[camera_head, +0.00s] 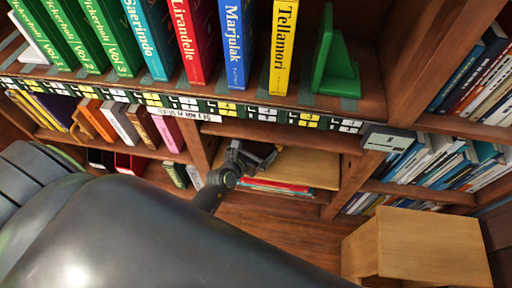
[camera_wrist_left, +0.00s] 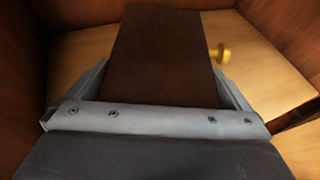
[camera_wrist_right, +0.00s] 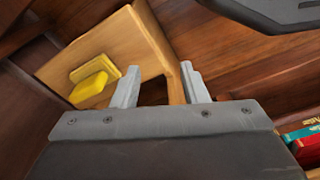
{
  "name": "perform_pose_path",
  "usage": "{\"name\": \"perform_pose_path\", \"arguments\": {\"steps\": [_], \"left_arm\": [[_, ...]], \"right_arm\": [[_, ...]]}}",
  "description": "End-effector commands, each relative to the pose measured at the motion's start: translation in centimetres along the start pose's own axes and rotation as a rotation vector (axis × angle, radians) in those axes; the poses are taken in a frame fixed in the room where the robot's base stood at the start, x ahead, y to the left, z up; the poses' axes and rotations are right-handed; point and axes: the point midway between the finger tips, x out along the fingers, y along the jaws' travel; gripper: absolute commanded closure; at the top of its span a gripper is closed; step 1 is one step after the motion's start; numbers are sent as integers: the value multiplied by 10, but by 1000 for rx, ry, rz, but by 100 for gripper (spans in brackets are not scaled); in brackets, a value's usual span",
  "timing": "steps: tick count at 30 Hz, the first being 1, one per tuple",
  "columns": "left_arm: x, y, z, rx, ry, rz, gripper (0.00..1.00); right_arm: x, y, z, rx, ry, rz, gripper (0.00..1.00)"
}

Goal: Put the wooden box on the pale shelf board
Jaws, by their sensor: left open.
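The wooden box, as far as I can tell, is the dark brown block (camera_wrist_left: 165,55) with a small brass knob (camera_wrist_left: 222,53) at its right in the left wrist view. The pale shelf board (camera_wrist_left: 85,55) lies beneath and around it; I cannot tell whether they touch. My left gripper (camera_wrist_left: 160,85) is open, with its fingers on either side of the block. In the head view my left gripper (camera_head: 254,160) is at the pale board (camera_head: 305,168), and the box cannot be made out. My right gripper (camera_wrist_right: 160,85) is open in its wrist view.
A pale wooden piece (camera_head: 430,240) stands at the lower right of the head view. A pale panel (camera_wrist_right: 115,45) with a yellow handle (camera_wrist_right: 92,85) is near my right gripper. Upright books (camera_head: 190,40) and a green bookend (camera_head: 335,65) fill the shelf above. Dividers flank the board.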

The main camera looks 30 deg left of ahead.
Motion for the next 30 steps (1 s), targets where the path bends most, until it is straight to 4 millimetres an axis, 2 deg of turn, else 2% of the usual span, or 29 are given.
{"name": "perform_pose_path", "arguments": {"steps": [6, 15, 21, 30], "left_arm": [[-45, 0, -1, -3, 5, 1, 0], [-100, 0, -1, -3, 4, 1, 0], [-115, 0, -1, -2, 2, 1, 0], [-118, 0, -1, -1, 2, 0, 0]], "right_arm": [[24, 5, 7, -8, -10, 14, 60], [39, 10, 13, -14, -6, 24, 60], [41, 10, 14, -15, -6, 26, 60], [42, 10, 14, -15, -7, 26, 60]]}}
